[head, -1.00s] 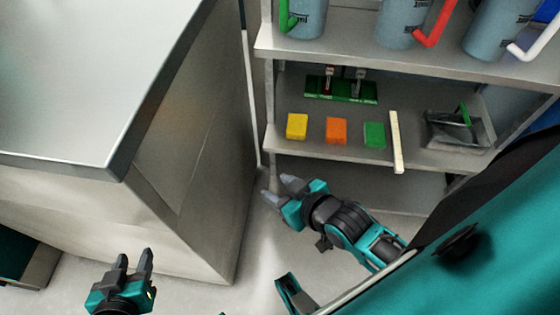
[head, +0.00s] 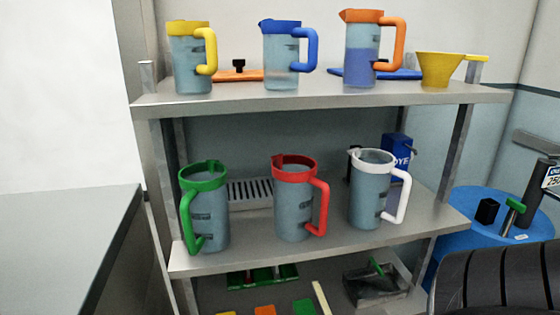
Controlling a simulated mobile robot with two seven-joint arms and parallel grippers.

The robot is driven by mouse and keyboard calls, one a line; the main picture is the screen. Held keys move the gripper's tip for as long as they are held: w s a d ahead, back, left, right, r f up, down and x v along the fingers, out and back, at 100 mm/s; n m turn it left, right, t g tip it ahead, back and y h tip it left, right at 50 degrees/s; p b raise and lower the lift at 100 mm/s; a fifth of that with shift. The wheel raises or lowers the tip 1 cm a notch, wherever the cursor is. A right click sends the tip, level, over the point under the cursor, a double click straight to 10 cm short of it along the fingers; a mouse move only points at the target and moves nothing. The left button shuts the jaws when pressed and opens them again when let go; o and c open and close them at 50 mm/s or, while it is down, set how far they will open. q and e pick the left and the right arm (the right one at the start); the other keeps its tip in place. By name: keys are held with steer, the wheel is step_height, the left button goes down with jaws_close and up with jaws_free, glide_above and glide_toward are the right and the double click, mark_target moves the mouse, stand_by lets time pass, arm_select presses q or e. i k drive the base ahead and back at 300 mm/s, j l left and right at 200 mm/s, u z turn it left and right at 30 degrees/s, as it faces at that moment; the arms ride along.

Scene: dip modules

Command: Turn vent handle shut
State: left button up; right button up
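A blue drum (head: 470,240) stands to the right of the shelf, partly cut off by the shelf and a dark ribbed part at the lower right. On its top a dark upright fitting carries a small green handle (head: 515,205), which looks tilted; whether this is the vent handle, and its exact setting, I cannot tell. A black block (head: 487,211) sits beside it. A slatted metal panel (head: 250,193) stands at the back of the middle shelf, partly hidden by jugs.
A steel shelf unit (head: 330,98) holds jugs with yellow, blue and orange rims above, and green, red and white ones (head: 372,190) below. A yellow funnel (head: 440,68) stands at the upper right. A steel counter (head: 60,235) is at lower left.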

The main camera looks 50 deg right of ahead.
mark_target(516, 206)
steer(key=j+z, duration=0.2)
steer(key=z, duration=0.2)
steer(key=k+j+z, duration=0.1)
steer(key=z, duration=0.3)
steer(key=k+j+z, duration=0.15)
steer(key=z, duration=0.3)
steer(key=k+z, duration=0.15)
steer(key=z, duration=0.25)
steer(key=i+z, duration=0.15)
steer(key=z, duration=0.25)
steer(key=i+z, duration=0.2)
steer(key=z, duration=0.25)
steer(key=i+z, duration=0.15)
steer(key=z, duration=0.25)
